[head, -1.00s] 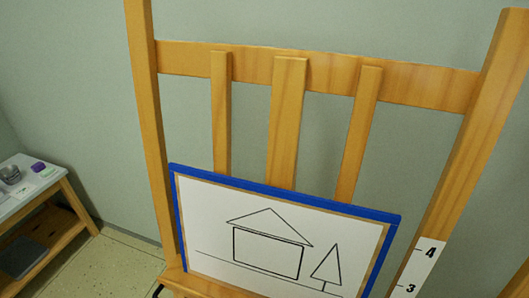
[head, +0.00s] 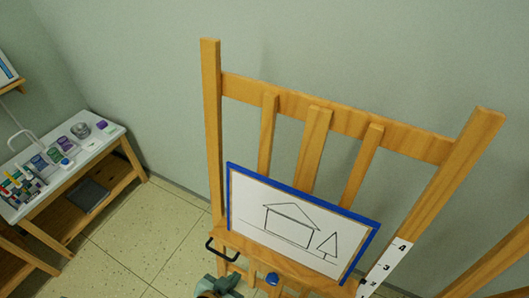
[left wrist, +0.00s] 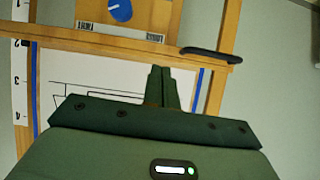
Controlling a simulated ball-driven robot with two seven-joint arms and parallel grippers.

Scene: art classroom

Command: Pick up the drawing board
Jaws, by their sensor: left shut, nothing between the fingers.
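The drawing board (head: 290,222) has a blue edge and a white sheet with a line drawing of a house and a tree. It leans upright on the ledge of a wooden easel (head: 318,130). In the left wrist view the board (left wrist: 90,75) appears upside down, partly hidden by my gripper. My left gripper (head: 220,284) shows at the bottom edge of the head view, below the ledge. In the left wrist view its fingers (left wrist: 162,82) are closed together and empty, overlapping the board near the ledge; contact cannot be told. My right gripper is not in view.
A black handle (head: 211,246) sticks out at the ledge's left end, and a blue knob (head: 272,278) sits below the ledge. A numbered white scale (head: 384,268) runs along the right post. A side table (head: 101,146) with paints stands left. Tiled floor between is clear.

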